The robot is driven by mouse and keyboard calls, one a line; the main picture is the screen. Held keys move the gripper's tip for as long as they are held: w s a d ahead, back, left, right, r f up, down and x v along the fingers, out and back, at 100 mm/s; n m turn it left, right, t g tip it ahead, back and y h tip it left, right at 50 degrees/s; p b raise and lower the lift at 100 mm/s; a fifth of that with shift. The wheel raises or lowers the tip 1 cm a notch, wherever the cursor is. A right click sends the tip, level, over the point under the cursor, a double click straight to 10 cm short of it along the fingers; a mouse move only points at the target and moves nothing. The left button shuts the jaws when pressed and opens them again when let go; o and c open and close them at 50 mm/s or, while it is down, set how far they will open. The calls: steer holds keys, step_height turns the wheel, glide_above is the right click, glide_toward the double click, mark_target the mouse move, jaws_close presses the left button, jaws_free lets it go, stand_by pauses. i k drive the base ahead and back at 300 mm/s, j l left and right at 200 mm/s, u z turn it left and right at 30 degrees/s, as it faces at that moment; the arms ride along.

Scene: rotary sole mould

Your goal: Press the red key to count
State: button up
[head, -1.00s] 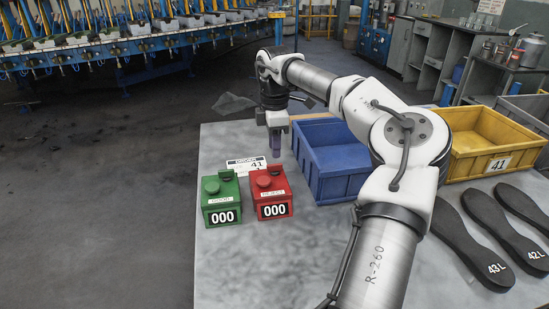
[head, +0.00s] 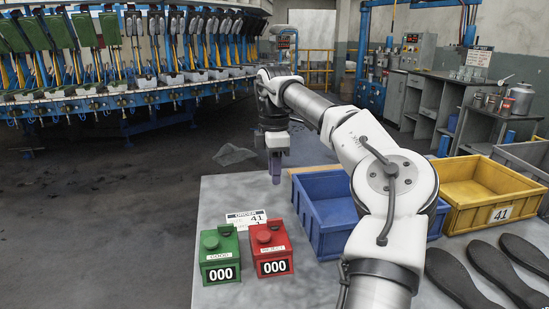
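The red counter box (head: 271,258) stands on the grey table, with a round red key (head: 263,238) on top and a "REJECT" label. Its display reads 000. The green counter box (head: 220,262) stands just left of it, labelled "GOOD", with a green key and display 000. My gripper (head: 275,180) points down, above the red box in the picture and clear of it. Its purple-grey fingers are seen small and close together; whether there is a gap between them, I cannot tell. I see nothing held.
A white order card (head: 246,218) reading 41 is behind the counters. A blue crate (head: 335,241) stands to their right, partly hidden by my arm. A yellow crate (head: 503,214) marked 41 and several dark soles (head: 457,278) are further right. The table front is clear.

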mark_target(263, 236)
steer(key=k, duration=1)
